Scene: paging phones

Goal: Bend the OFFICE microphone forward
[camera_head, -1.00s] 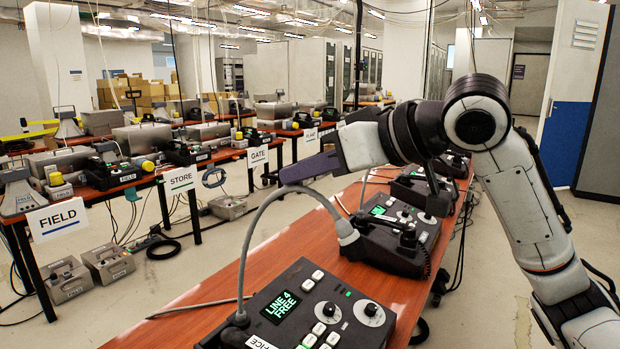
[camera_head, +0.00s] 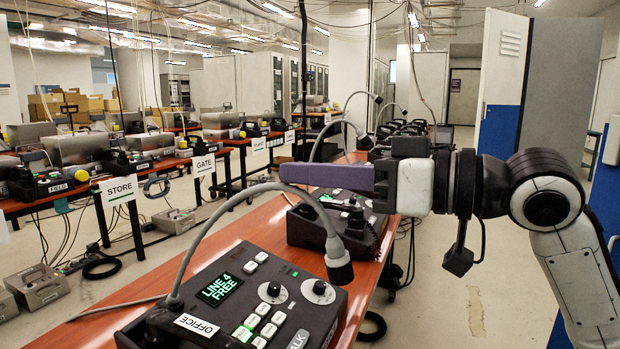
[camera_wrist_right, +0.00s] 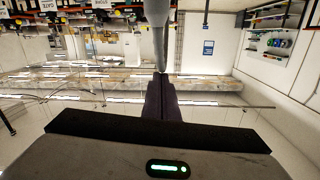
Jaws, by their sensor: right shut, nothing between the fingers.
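The OFFICE paging phone (camera_head: 300,325) is a dark box on the red-brown desk, with a white OFFICE label and a green screen reading LINE 4 FREE. Its grey gooseneck microphone (camera_head: 215,232) rises from the box's left side and arches right, with the head (camera_head: 338,260) hanging above the right part of the panel. My right gripper (camera_head: 284,172) comes in from the right, its purple fingers shut and empty. The tips are close to the top of the arch; contact is unclear. In the right wrist view a grey stem (camera_wrist_right: 158,40) shows just beyond the shut fingers (camera_wrist_right: 160,78). My left gripper is not in view.
More phones (camera_head: 345,215) with goosenecks stand behind on the same desk (camera_head: 255,228). A second row of desks with STORE (camera_head: 119,190) and GATE (camera_head: 203,165) signs runs along the left.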

